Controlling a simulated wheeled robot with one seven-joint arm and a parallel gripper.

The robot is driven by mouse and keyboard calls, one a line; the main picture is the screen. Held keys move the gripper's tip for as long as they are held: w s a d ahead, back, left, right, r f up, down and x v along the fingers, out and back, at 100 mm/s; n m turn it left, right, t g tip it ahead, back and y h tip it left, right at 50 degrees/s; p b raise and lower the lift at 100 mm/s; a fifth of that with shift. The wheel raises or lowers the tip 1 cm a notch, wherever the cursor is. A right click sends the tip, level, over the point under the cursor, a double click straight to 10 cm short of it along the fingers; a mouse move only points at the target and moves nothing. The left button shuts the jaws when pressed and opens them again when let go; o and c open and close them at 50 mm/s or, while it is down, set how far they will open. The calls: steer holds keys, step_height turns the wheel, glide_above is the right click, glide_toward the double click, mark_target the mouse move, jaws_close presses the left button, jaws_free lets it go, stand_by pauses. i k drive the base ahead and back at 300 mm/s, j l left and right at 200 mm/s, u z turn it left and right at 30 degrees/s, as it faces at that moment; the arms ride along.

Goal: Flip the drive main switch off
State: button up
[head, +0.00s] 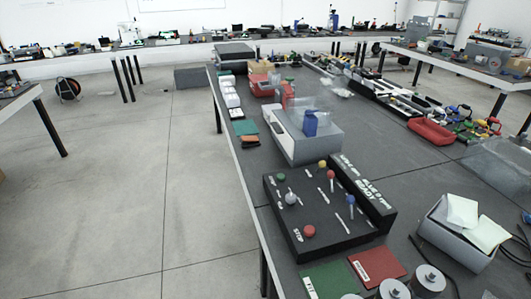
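A black control box (318,218) stands on the dark workbench. Its top carries a green button (280,177), a pale round knob (291,198), and a large red button (309,231) near the word STOP. Levers with yellow (323,163), red (331,174) and blue (351,199) knobs stand up along its right half. White lettering on its raised right part includes READY. Small labels are too small to read, so I cannot tell which control is the drive main switch or its position. My gripper is not in view.
A grey machine with a blue part (310,123) stands behind the box. Green (328,281) and red (377,265) mats lie in front, beside metal cylinders (394,288). A grey bin with papers (455,240) is at right. Open floor (150,200) lies left of the bench.

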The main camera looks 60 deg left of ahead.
mark_target(323, 164)
steer(key=u, duration=1.25)
